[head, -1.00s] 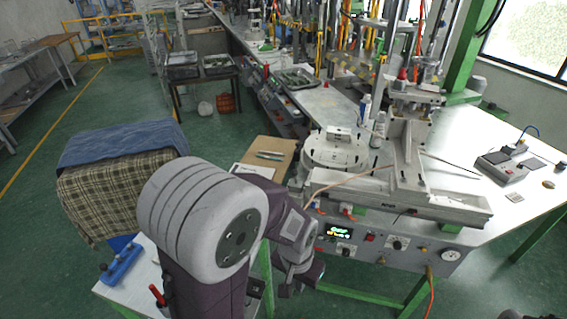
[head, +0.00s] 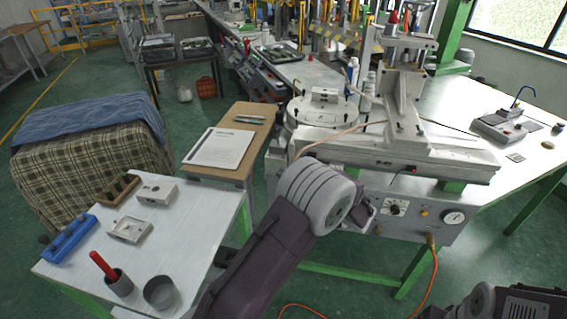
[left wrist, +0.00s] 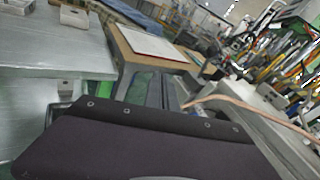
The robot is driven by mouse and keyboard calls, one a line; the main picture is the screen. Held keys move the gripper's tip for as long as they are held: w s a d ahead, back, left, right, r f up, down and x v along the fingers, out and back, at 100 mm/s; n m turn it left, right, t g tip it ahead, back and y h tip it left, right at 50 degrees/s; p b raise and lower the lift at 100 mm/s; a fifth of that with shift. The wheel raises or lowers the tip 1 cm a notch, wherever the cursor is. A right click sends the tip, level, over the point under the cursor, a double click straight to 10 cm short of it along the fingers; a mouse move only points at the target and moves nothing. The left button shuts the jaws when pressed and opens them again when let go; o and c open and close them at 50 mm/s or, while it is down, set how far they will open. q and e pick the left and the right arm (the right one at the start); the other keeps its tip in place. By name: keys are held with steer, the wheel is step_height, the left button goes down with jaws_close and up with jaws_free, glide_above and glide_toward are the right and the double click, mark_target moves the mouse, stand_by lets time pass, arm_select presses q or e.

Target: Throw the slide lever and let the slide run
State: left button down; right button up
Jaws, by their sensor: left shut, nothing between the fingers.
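The wax injection machine stands on the bench at right, with a long pale slide rail (head: 450,158) and an upright bracket (head: 402,108) on it. Its grey front panel (head: 400,230) carries a black knob (head: 395,208), a yellow button (head: 424,212) and a round gauge (head: 455,217). I cannot tell which part is the slide lever. My left gripper (head: 367,214) is shut and empty close to the panel's left part, mostly hidden behind my forearm's round joint. That arm also covers the display side. The left wrist view shows mostly a dark arm cover. My right gripper is not in view.
A side table (head: 205,231) at left holds a blue rack (head: 69,240), pale mould blocks (head: 156,193) and cups (head: 160,291). A brown board (head: 255,117) with a paper (head: 220,147) stands behind it. An orange hose (head: 433,275) hangs below the panel.

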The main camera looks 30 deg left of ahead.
mark_target(278, 131)
arm_select(q)
steer(key=w+d+r+m+t+y, duration=0.2)
steer(key=w+d+m+t, duration=0.1)
steer(key=w+d+t, duration=0.1)
steer(key=shift+w+d+t+b, duration=0.4)
steer(key=shift+w+d+b, duration=0.1)
steer(key=shift+w, duration=0.1)
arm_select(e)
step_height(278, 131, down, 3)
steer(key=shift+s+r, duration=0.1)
arm_select(q)
steer(key=x, duration=1.4)
steer(key=shift+a+f+p, duration=0.1)
steer(key=shift+p, duration=0.3)
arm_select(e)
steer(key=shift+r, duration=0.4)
